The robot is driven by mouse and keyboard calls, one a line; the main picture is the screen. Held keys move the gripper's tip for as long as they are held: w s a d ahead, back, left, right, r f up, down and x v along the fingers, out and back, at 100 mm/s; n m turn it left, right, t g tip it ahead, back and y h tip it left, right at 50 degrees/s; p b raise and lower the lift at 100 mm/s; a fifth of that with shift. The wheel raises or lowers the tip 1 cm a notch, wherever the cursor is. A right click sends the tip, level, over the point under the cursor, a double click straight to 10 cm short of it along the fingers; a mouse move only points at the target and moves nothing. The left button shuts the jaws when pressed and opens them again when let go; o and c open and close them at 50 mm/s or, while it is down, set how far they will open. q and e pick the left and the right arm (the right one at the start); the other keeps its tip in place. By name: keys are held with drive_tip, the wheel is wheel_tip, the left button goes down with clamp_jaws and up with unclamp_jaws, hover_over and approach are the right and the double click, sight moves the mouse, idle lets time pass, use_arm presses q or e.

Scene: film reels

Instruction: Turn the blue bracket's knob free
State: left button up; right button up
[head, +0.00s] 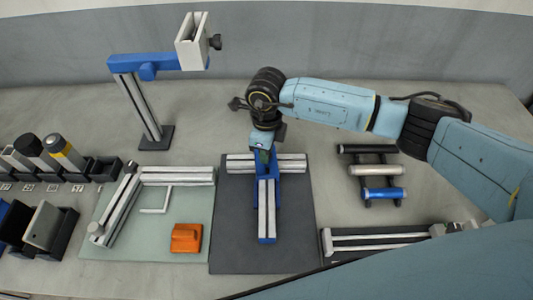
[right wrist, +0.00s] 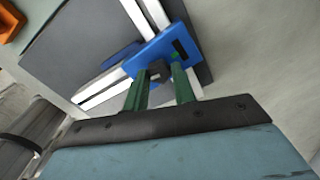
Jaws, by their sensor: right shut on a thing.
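The blue bracket (head: 277,180) sits where two silver rails meet in a T on a dark grey mat (head: 232,235). It shows from close up in the right wrist view (right wrist: 145,55). Its dark knob (right wrist: 158,70) stands between the green fingers of my right gripper (right wrist: 160,82). My right gripper (head: 265,153) comes down over the bracket from above and is shut on the knob. In the head view the gripper hides the knob and part of the bracket. My left gripper is not in view.
A stand with a blue arm (head: 145,66) rises behind, left of my right arm. A green mat (head: 125,245) with rails and an orange block (head: 186,238) lies left. A rack with rollers (head: 378,170) stands right. Dark bins with cylinders line the left edge.

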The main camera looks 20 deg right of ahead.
drive_tip(key=shift+n+b, duration=0.85)
drive_tip(key=shift+n, duration=0.25)
drive_tip(key=o, duration=1)
wheel_tip(320, 180, up, 14)
drive_tip(key=b, duration=0.1)
drive_tip(key=shift+f, duration=0.25)
